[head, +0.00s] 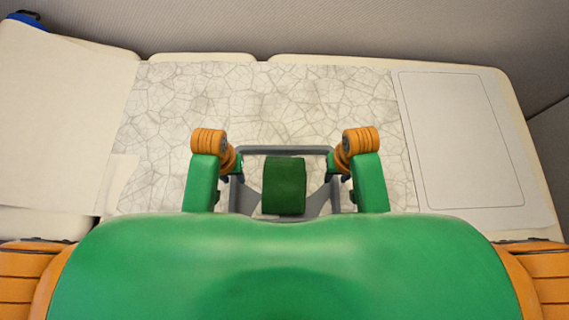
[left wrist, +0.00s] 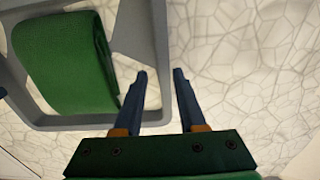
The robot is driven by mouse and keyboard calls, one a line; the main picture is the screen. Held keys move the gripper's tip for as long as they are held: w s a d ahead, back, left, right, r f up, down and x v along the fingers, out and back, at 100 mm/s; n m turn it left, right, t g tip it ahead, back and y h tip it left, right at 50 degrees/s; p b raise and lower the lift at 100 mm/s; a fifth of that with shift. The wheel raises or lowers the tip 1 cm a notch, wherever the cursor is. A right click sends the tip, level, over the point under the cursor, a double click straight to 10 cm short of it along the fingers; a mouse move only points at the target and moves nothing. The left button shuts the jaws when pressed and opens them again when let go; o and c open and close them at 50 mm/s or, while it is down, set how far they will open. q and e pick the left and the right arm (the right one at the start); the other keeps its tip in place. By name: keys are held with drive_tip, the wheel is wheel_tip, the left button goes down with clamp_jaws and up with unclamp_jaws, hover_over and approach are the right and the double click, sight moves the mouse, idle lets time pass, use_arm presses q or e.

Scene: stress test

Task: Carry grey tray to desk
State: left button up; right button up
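The grey tray (head: 285,150) is in the middle of the head view, close in front of my body, with a green folded-looking block (head: 284,185) in it. My left gripper (head: 238,170) is at the tray's left side and my right gripper (head: 334,170) at its right side. In the left wrist view, the fingers of my left gripper (left wrist: 160,75) are apart, with the tray's side rim (left wrist: 150,30) between them. A narrow gap shows beside the right-hand finger. The right fingertips are mostly hidden. I cannot tell whether the tray rests on the surface. The green block also shows (left wrist: 65,65).
A crackle-patterned mat (head: 265,100) covers the middle of the desk behind the tray and is clear. A pale outlined sheet (head: 460,140) lies right. A plain pale panel (head: 60,120) is left, with a blue object (head: 28,18) at the far left corner. A wall stands behind.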

sight(243, 200)
use_arm(q)
drive_tip(key=shift+s+f, duration=0.1)
drive_tip(key=shift+f, duration=1.35)
use_arm(e)
drive_tip(key=shift+s+f, duration=0.1)
drive_tip(key=shift+f, duration=1.4)
use_arm(q)
clamp_jaws()
use_arm(e)
clamp_jaws()
